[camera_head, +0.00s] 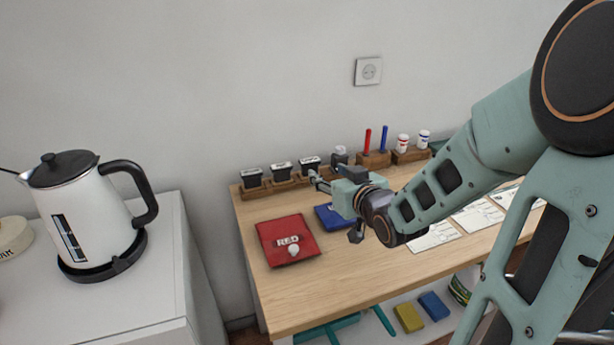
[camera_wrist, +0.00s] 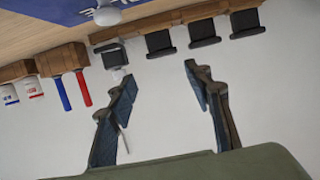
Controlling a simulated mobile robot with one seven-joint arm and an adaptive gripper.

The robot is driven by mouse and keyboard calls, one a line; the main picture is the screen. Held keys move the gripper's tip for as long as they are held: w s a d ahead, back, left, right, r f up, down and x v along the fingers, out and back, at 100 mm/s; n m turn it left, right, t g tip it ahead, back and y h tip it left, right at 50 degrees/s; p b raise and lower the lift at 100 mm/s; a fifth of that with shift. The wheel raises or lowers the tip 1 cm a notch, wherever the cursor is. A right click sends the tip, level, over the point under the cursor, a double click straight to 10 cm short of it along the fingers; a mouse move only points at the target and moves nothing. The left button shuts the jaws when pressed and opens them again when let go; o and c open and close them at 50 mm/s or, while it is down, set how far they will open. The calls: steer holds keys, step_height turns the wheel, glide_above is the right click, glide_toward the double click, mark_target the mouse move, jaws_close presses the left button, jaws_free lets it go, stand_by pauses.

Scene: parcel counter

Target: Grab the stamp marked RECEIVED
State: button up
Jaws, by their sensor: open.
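Three black stamps stand in a row in a wooden rack (camera_head: 283,184) at the back left of the desk: a left one (camera_head: 252,178), a middle one (camera_head: 281,170) and a right one (camera_head: 309,163). Their pale labels are too small to read, so I cannot tell which says RECEIVED. In the wrist view, turned upside down, the same three (camera_wrist: 247,22), (camera_wrist: 203,31), (camera_wrist: 159,43) show as dark blocks at the top. A grey device (camera_head: 340,155) stands at the rack's right end. My gripper (camera_wrist: 160,72) is open and empty; in the head view it (camera_head: 318,182) is near the right stamp.
A red ink pad (camera_head: 272,243) and a partly hidden blue pad (camera_head: 327,216) lie in front of the rack. Red and blue markers (camera_head: 367,140) and small bottles (camera_head: 403,142) stand right. A kettle (camera_head: 100,205) is on the left cabinet. Bare wood shows at the desk's front.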

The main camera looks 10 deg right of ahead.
mark_target(312, 164)
steer(key=shift+f, duration=0.2)
steer(key=b+x, duration=0.4)
steer(key=x, duration=0.6)
steer(key=shift+a+f+b, duration=0.1)
steer(key=shift+a+b, duration=0.1)
steer(key=shift+b, duration=0.15)
steer(key=shift+w, duration=0.3)
steer(key=shift+c, duration=0.2)
steer(key=c, duration=0.8)
